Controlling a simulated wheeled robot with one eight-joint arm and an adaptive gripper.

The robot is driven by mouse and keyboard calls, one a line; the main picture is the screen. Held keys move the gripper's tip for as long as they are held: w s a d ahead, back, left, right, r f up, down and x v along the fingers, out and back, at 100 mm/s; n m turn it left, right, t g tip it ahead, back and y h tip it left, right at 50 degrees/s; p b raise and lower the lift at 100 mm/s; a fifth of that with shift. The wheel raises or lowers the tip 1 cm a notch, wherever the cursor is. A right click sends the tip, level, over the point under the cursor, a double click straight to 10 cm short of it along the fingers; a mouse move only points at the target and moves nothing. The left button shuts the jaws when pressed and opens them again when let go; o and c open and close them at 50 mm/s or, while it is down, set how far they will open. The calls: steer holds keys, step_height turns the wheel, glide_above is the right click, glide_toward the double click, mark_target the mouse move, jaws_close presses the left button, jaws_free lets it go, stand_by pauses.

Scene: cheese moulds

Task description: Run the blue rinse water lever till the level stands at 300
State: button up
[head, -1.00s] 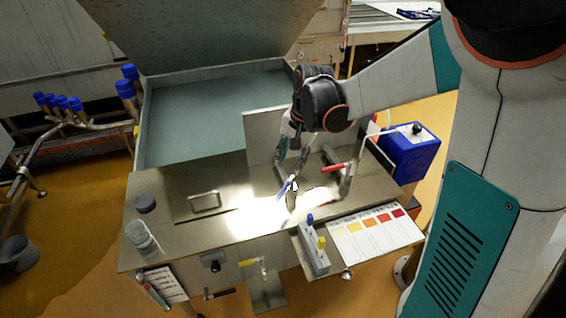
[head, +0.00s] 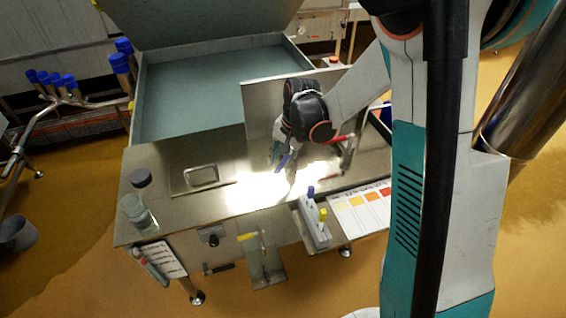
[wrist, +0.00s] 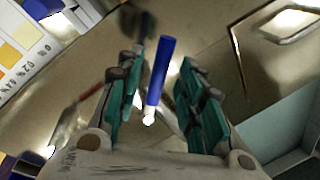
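The blue lever (wrist: 160,72) stands between the two fingers of my gripper (wrist: 162,100) in the wrist view. The fingers are apart, with a gap on each side of the lever. In the head view, the blue lever (head: 284,161) shows as a short blue bar beside my gripper (head: 278,156), over a bright glare on the steel top. The black wrist body hides part of the area behind it. No water level or scale reading can be read in these frames.
A steel panel (head: 262,92) stands behind my gripper, with an open vat (head: 190,110) beyond. A clear jar (head: 137,213) stands at the left.

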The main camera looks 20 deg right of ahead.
steer(key=shift+f, duration=0.3)
jaws_close()
